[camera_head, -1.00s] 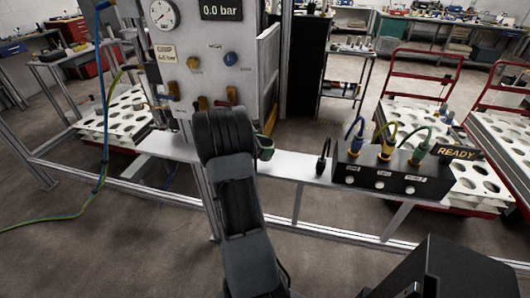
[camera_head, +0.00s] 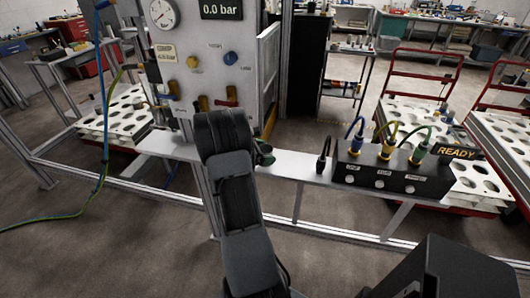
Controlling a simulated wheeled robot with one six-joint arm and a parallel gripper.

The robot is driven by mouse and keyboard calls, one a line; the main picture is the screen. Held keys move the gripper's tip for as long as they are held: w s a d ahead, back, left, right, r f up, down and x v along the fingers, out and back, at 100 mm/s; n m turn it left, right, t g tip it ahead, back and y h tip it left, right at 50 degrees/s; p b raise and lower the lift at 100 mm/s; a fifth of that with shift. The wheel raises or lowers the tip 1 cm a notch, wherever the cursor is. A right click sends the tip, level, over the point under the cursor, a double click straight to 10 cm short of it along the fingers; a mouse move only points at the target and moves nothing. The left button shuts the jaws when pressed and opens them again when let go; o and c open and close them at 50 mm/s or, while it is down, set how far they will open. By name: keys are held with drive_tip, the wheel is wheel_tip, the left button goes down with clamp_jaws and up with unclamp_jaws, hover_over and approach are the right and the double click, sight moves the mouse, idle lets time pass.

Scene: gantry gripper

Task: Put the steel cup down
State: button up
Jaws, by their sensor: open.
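My arm (camera_head: 240,205) reaches forward over the white shelf (camera_head: 290,166) in front of the pneumatic panel. Its end is hidden behind its own dark links, so my gripper does not show. I cannot make out the steel cup; it may be hidden behind the arm. A small dark green, rounded thing (camera_head: 265,155) shows just right of the arm above the shelf. I cannot tell whether it is a separate object or part of the arm's end.
A black connector box (camera_head: 392,175) with blue, yellow and green cables stands on the shelf at right. The panel (camera_head: 222,80) with gauge and valves rises behind my arm. White trays with round holes (camera_head: 112,120) stand left and right.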

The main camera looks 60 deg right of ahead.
drive_tip(key=shift+r, duration=0.15)
drive_tip(key=v, duration=1.2)
drive_tip(key=s+a+r+m+t+y, duration=0.1)
drive_tip(key=s+a+m+t+y, duration=0.1)
drive_tip(key=a, duration=0.9)
drive_tip(key=s+a+r+m+t+y, duration=0.1)
drive_tip(key=a+m+t+y, duration=0.4)
drive_tip(key=a, duration=0.7)
drive_tip(key=s+a+r+m+t+y, duration=0.1)
drive_tip(key=s+a+m+t+y, duration=0.2)
drive_tip(key=a, duration=0.8)
drive_tip(key=shift+s+a+t+y+b, duration=0.3)
drive_tip(key=shift+s+t+y, duration=0.2)
drive_tip(key=shift+s+y, duration=0.1)
drive_tip(key=shift+r, duration=0.1)
wheel_tip(320, 180, up, 3)
drive_tip(key=shift+f+p, duration=0.1)
drive_tip(key=shift+p, duration=1.1)
